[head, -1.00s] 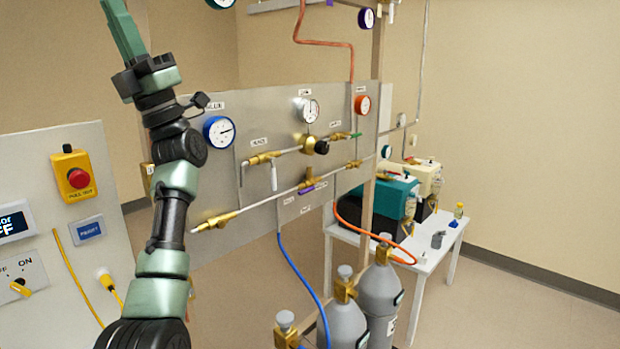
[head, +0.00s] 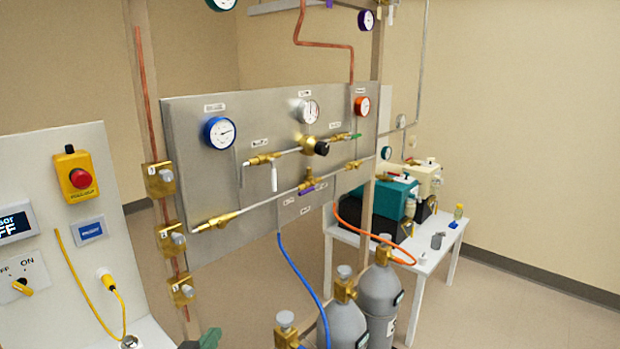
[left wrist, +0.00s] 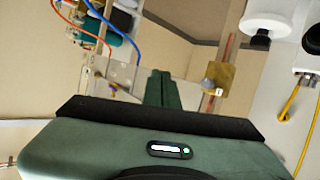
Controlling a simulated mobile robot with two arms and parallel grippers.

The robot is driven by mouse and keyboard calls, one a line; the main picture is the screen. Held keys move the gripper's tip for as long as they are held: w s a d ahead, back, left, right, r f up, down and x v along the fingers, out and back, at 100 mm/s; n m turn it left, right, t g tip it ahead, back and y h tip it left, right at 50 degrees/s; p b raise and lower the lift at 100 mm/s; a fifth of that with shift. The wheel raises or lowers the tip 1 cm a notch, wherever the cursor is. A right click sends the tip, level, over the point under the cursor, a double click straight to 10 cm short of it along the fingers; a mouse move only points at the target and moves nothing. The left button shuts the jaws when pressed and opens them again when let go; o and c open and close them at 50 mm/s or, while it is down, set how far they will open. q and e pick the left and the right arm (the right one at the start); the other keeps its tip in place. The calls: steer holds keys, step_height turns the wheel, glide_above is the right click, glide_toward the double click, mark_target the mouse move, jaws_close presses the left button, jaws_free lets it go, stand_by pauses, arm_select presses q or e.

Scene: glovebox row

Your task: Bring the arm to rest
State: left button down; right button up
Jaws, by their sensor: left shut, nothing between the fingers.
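My left gripper (head: 208,339) shows only as a small dark green piece at the bottom edge of the head view, left of the gas cylinders. In the left wrist view its two green fingers (left wrist: 163,88) are pressed together with nothing between them. The rest of my left arm is out of the head view. My right gripper is in neither view.
A metal gas panel (head: 190,130) with gauges and brass valves stands ahead. Grey cylinders (head: 380,290) stand at the lower middle. A white table (head: 430,258) with pumps is at right. A control panel with a red button (head: 79,178) is at left.

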arm_select(q)
steer(key=s+f+m+g, duration=0.1)
steer(key=s+f+g, duration=0.35)
steer(key=s, duration=0.65)
steer(key=s+f+m+g+y, duration=0.1)
steer(key=s+f+g, duration=0.3)
steer(key=s, duration=0.6)
steer(key=s+f+g, duration=0.2)
steer(key=s+f, duration=0.4)
steer(key=s, duration=0.5)
steer(key=s+f+g, duration=0.2)
steer(key=s+f, duration=0.1)
steer(key=f, duration=2.5)
steer(key=s+a+f, duration=0.3)
steer(key=s+f, duration=1.1)
steer(key=s, duration=0.2)
steer(key=shift+f+m+g, duration=0.3)
steer(key=shift+m+g, duration=0.1)
steer(key=shift+g, duration=0.05)
steer(key=shift+s, duration=0.1)
